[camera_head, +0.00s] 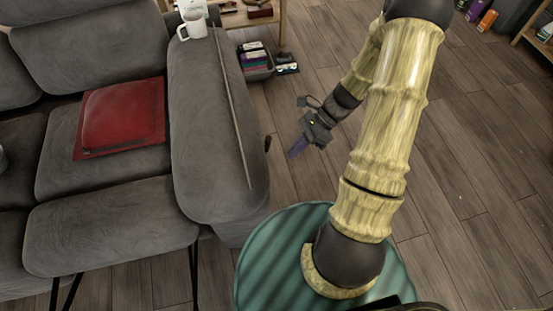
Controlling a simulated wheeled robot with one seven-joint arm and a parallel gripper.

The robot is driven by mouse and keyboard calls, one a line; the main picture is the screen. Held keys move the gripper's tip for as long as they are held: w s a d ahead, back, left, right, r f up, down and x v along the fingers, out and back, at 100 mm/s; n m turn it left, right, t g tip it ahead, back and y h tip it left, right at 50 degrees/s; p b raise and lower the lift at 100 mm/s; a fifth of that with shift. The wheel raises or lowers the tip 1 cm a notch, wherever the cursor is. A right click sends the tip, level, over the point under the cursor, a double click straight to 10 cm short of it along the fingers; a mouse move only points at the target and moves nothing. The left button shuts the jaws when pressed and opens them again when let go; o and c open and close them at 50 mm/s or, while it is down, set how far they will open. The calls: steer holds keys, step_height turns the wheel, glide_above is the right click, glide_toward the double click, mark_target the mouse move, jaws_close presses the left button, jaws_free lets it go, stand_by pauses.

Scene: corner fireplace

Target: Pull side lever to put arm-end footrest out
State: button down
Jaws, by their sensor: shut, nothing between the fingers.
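A grey sofa (100,221) fills the left side of the view, with its arm end (205,125) toward me. A small dark side lever (267,144) sticks out from the outer side of that arm. My gripper (293,154) is to the right of the lever, apart from it, over the wooden floor. Its purple fingers are shut and hold nothing.
A red cushion (121,117) lies on the seat. A white mug (193,24) stands on the far end of the sofa arm. A dark bin of boxes (255,62) sits on the floor beyond. The floor on the right is mostly free.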

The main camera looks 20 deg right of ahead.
steer(key=w+d+f+m+t+y+b, duration=0.2)
steer(key=f+m+t+b, duration=0.2)
steer(key=f, duration=0.5)
steer(key=w+d+f+m+t+y+b, duration=0.3)
steer(key=f+m+t+b, duration=0.2)
steer(key=f+m+b, duration=0.4)
steer(key=w+d+f+m+t+y+b, duration=0.2)
steer(key=f+m+b, duration=0.5)
steer(key=f, duration=0.4)
steer(key=shift+w+d+t, duration=0.35)
steer(key=shift+d+t, duration=0.15)
steer(key=shift+t, duration=0.7)
steer(key=shift+f, duration=0.1)
steer(key=b, duration=0.4)
glide_toward(268, 145)
steer(key=a+f, duration=0.2)
steer(key=a, duration=0.2)
steer(key=shift+w+a+r+b, duration=0.2)
steer(key=shift+w+r+b, duration=0.1)
steer(key=shift+w+b, duration=0.2)
steer(key=shift+w+a+r+b, duration=0.2)
steer(key=shift+w+r+b, duration=0.15)
steer(key=shift+w, duration=0.2)
steer(key=shift+w+a+r+b, duration=0.3)
steer(key=shift+w+b, duration=0.15)
steer(key=shift+w, duration=0.1)
steer(key=shift+d, duration=0.1)
